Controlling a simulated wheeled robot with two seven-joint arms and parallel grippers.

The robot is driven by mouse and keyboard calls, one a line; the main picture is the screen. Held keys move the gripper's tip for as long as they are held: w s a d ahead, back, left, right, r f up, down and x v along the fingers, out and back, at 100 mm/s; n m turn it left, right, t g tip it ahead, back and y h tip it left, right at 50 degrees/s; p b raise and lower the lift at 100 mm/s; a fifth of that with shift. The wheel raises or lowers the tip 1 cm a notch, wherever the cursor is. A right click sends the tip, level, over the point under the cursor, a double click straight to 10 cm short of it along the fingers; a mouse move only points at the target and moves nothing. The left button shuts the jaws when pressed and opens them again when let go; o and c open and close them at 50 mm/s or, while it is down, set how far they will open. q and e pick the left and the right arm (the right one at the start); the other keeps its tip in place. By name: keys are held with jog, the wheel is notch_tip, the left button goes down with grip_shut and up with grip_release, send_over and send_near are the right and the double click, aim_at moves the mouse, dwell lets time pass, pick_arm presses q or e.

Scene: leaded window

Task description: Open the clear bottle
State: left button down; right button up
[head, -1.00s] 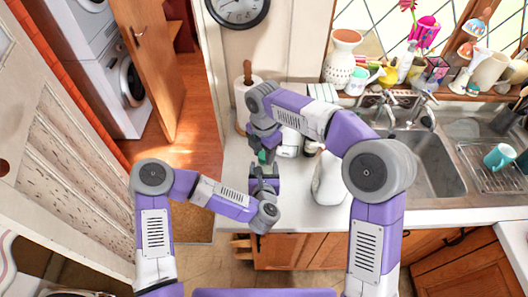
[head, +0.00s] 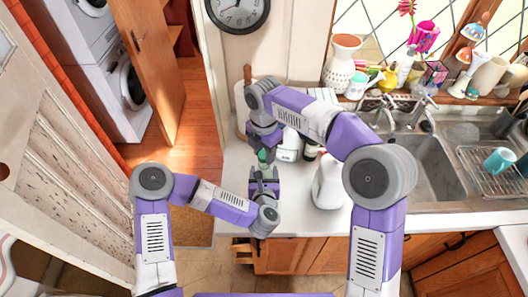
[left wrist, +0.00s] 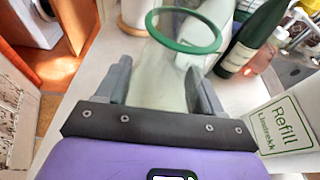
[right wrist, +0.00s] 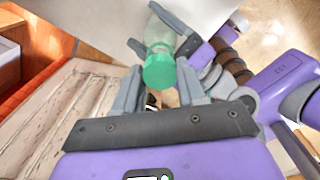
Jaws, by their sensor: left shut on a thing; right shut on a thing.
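The clear bottle with a green cap is between my two grippers, above the counter. My left gripper (head: 263,176) is shut on the body of the clear bottle (left wrist: 172,78); a green ring (left wrist: 183,32) shows at its far end in the left wrist view. In the right wrist view the bottle (right wrist: 160,28) extends beyond the green cap (right wrist: 159,70). My right gripper (right wrist: 160,92) is shut on the cap, which shows at its fingertips. The cap appears against the bottle; I cannot tell whether it is loose. In the head view the arms partly hide both.
A large white jug (head: 327,182) stands on the counter right of the grippers. A dark green bottle (left wrist: 252,38) and a white "Refill" container (left wrist: 287,122) stand close by. The sink (head: 437,165) is further right. Counter left of the grippers is clear.

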aim_at(264, 154)
jog(key=shift+r, duration=1.9)
pick_arm(q)
jog(key=shift+c, duration=0.3)
grip_release()
